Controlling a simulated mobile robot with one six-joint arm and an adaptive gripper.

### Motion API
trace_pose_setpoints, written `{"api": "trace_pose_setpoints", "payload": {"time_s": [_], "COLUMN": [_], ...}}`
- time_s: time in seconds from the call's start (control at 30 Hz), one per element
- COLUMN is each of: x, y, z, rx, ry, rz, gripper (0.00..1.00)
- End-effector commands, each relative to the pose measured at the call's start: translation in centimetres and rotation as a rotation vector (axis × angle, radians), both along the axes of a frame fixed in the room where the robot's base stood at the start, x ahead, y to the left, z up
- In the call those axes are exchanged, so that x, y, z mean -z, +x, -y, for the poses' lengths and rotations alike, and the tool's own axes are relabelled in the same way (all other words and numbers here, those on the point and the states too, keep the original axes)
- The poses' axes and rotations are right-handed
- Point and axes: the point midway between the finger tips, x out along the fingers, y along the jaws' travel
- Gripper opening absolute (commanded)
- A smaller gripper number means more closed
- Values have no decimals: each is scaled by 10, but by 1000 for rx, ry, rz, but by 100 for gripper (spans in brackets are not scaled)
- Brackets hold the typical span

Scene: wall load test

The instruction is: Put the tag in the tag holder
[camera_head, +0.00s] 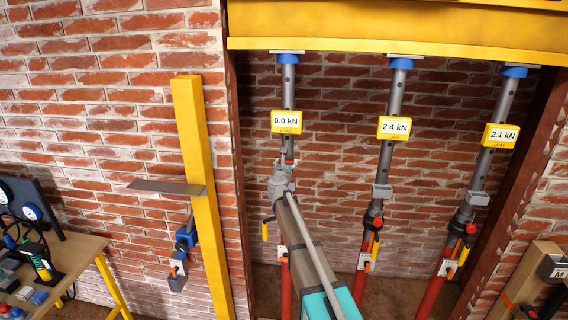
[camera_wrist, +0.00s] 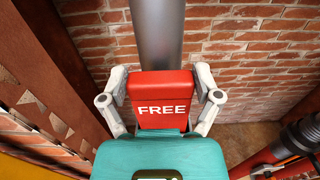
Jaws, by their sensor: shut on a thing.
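A red tag (camera_wrist: 161,88) marked "FREE" is between the fingers of my gripper (camera_wrist: 160,78) in the wrist view. The fingers are shut on its two sides, and its lettered face shows. The grey prop tube (camera_wrist: 158,35) rises just behind the tag; I cannot tell whether they touch. In the head view my gripper (camera_head: 284,163) is in front of the left prop (camera_head: 288,97), below its "0.0 kN" load display (camera_head: 286,122). Only a little of the tag shows there. I cannot make out the tag holder for certain; my arm hides part of this prop.
Two more props stand to the right, with displays reading 2.4 kN (camera_head: 394,128) and 2.1 kN (camera_head: 500,136). A yellow beam (camera_head: 390,35) spans above. A yellow post (camera_head: 201,190) with a grey plate (camera_head: 165,187) stands left. A workbench (camera_head: 85,250) with tools is at far left.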

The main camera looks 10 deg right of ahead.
Motion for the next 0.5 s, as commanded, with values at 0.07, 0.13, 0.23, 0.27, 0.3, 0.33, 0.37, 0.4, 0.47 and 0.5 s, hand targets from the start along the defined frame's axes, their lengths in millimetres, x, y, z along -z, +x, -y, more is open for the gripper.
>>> {"api": "trace_pose_setpoints", "payload": {"time_s": [0.07, 0.13, 0.23, 0.27, 0.3, 0.33, 0.37, 0.4, 0.47, 0.5], "x": [3, 4, 7, 7, 8, 9, 9, 10, 11, 11], "y": [0, 0, 0, 0, 0, 0, 0, 0, 0, 0], "z": [0, 0, 0, 0, 0, 0, 0, 0, 0, 0], "rx": [0, 0, 0, 0, 0, 0, 0, 0, 0, 0], "ry": [0, 0, 0, 0, 0, 0, 0, 0, 0, 0], "rz": [0, 0, 0, 0, 0, 0, 0, 0, 0, 0], "gripper": [38, 38, 38, 38, 38, 38, 38, 38, 38, 38]}}
